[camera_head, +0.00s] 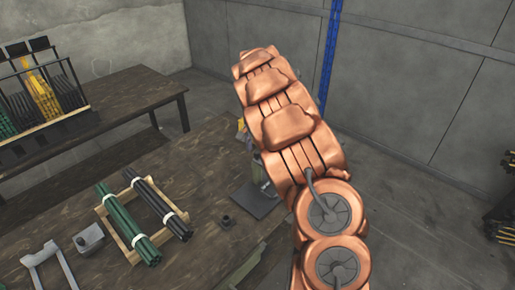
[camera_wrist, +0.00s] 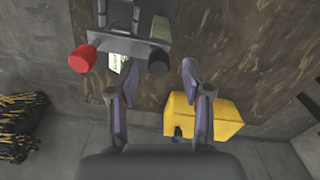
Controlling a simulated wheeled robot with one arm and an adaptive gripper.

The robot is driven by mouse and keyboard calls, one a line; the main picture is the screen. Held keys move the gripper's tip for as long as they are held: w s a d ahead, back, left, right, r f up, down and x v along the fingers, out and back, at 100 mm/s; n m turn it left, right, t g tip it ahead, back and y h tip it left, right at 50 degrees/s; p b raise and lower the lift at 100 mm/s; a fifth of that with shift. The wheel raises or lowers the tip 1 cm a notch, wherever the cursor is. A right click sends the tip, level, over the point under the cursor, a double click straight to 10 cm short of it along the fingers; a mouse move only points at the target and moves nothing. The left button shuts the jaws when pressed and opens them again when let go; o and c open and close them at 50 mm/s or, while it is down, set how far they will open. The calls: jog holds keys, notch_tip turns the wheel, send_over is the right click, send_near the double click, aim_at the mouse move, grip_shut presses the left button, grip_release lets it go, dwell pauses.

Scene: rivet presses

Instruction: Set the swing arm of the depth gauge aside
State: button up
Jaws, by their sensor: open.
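My gripper (camera_wrist: 157,75) is open and empty in the wrist view, its two fingers spread wide. Ahead of it is a grey press (camera_wrist: 130,42) with a red knob (camera_wrist: 82,59) at left and a black round end (camera_wrist: 158,61) at right. The black end appears between the fingertips in the picture; I see no contact. I cannot tell which part is the depth gauge's swing arm. In the head view the press (camera_head: 260,174) on its dark base plate (camera_head: 257,202) is mostly hidden behind my copper-coloured arm, and my gripper is hidden too.
A yellow box (camera_wrist: 220,119) is near the right finger in the wrist view. The wooden bench (camera_head: 200,165) holds a wooden frame (camera_head: 107,217) with green rods (camera_head: 126,222) and black rods (camera_head: 160,208), a small dark fitting (camera_head: 226,221) and a grey bracket (camera_head: 50,265).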

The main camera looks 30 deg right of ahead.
jog(key=shift+f, duration=0.65)
grip_shut()
